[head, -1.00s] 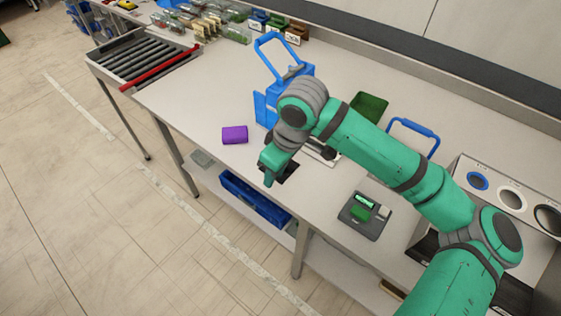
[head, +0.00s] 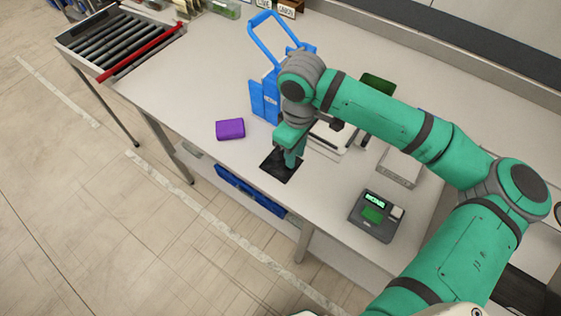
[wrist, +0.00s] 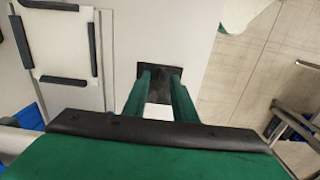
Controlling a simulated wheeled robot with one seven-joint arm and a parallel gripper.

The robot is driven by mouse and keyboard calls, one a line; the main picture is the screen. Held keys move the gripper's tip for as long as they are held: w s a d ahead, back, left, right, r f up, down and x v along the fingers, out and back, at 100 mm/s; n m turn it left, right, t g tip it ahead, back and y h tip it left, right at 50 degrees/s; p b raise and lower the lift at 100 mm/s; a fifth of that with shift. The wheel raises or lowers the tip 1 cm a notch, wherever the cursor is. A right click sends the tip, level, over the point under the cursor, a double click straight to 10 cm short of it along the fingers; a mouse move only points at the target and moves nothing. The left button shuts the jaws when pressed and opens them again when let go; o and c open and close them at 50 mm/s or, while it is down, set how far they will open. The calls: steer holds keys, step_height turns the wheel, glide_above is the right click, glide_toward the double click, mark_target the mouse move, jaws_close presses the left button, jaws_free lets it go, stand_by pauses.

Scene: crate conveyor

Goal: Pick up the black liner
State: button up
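The black liner (head: 279,168) is a flat dark square lying on the worktable near its front edge. In the wrist view the liner (wrist: 158,72) shows beyond and between my fingers, partly hidden by them. My gripper (head: 292,160) points down over the liner's right and back part in the head view. In the wrist view my gripper (wrist: 160,76) is open, with a clear gap between its two green fingers. I cannot tell whether the fingertips touch the liner.
A purple block (head: 230,129) lies left of the liner. A blue carrier with a handle (head: 265,98) stands behind. A grey device with a green display (head: 376,215) sits to the right. A white frame with black bars (wrist: 66,47) lies nearby. The table's left part is clear.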

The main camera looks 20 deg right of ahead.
mark_target(281, 162)
steer(key=shift+s+f, duration=0.1)
steer(key=shift+f, duration=0.4)
steer(key=f, duration=0.4)
steer(key=shift+w+a+f, duration=0.2)
steer(key=shift+w+f, duration=0.15)
steer(key=shift+f, duration=0.05)
steer(key=shift+c, duration=0.3)
jaws_close()
